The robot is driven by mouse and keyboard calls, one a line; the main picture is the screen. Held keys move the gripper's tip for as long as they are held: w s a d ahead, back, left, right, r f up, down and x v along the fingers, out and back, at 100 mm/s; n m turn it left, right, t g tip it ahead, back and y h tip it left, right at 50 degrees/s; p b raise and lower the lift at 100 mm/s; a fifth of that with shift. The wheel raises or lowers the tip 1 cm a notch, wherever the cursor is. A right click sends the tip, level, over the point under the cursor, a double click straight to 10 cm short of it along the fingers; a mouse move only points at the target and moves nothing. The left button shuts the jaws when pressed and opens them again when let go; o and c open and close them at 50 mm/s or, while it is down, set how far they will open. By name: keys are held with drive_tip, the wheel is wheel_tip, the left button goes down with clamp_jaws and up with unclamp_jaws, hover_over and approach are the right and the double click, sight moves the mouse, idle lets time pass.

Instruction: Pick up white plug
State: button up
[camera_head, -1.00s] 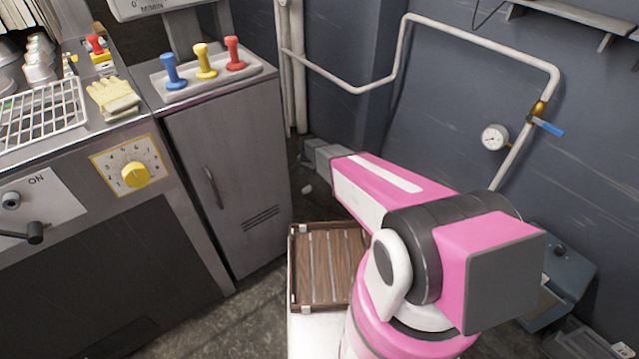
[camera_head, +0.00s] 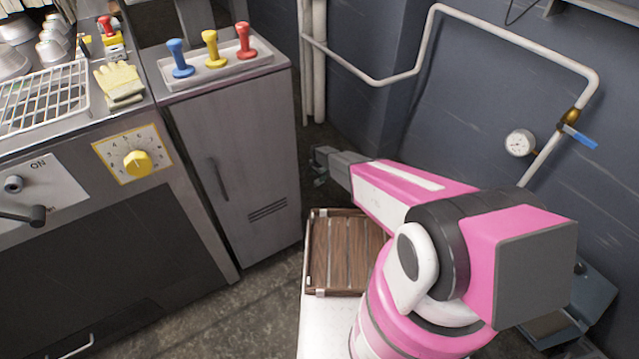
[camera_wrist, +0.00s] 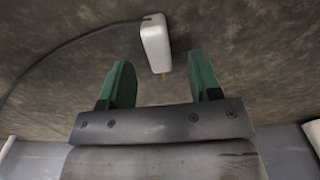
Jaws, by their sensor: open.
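The white plug (camera_wrist: 155,42) lies on the dark floor in the wrist view, with a dark cord running from its top to the left. Its near end with small pins sits just beyond and between the two green fingertips of my gripper (camera_wrist: 160,85). The fingers are apart with nothing between them. In the head view my gripper (camera_head: 319,165) hangs low between the grey cabinet and the blue wall. The plug cannot be made out in the head view.
The grey cabinet (camera_head: 235,165) stands left of my gripper, with coloured handles on top. A wooden crate (camera_head: 308,270) is below my arm. A white pipe (camera_head: 312,60) runs down the wall behind. A strip of floor is free around the plug.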

drive_tip(key=f, duration=0.5)
drive_tip(key=shift+d, duration=0.2)
drive_tip(key=shift+r, duration=0.1)
drive_tip(key=c, duration=1)
drive_tip(key=shift+c, duration=0.2)
drive_tip(key=shift+r, duration=0.15)
